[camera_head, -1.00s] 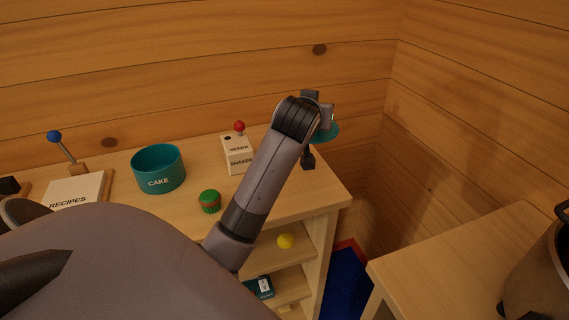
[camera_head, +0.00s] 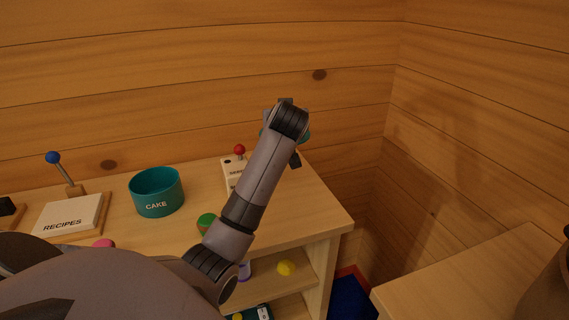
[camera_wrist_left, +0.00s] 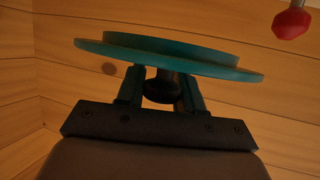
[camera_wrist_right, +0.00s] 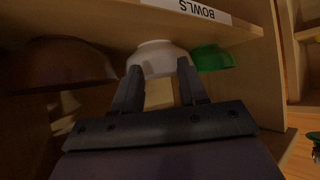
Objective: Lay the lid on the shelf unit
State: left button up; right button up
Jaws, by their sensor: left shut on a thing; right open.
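My left gripper (camera_wrist_left: 162,90) is shut on the dark knob of a round teal lid (camera_wrist_left: 170,53), which it holds up with the disc beyond the fingers. In the head view the lid (camera_head: 304,136) is mostly hidden behind my left wrist, above the right end of the wooden shelf unit (camera_head: 290,215). Whether it touches the top cannot be told.
On the shelf unit's top stand a teal CAKE tin (camera_head: 156,193), a white box with a red knob (camera_head: 239,150), a green-topped cupcake (camera_head: 206,223) and a RECIPES board (camera_head: 70,216). A separate counter (camera_head: 470,265) stands at right. A green bowl (camera_wrist_right: 212,59) sits beside the white bowl.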

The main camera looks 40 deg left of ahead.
pick_arm(q)
notch_tip(320, 180, down, 12)
jog(key=shift+r, duration=0.15)
pick_arm(e)
jog(key=shift+f, duration=0.15)
pick_arm(q)
jog(key=shift+f+b, duration=0.5)
jog(key=shift+f, duration=0.1)
pick_arm(e)
jog(key=shift+f, duration=0.4)
pick_arm(q)
jog(key=shift+s+d, duration=0.1)
jog(key=o, duration=1.1)
jog(key=shift+f, duration=0.15)
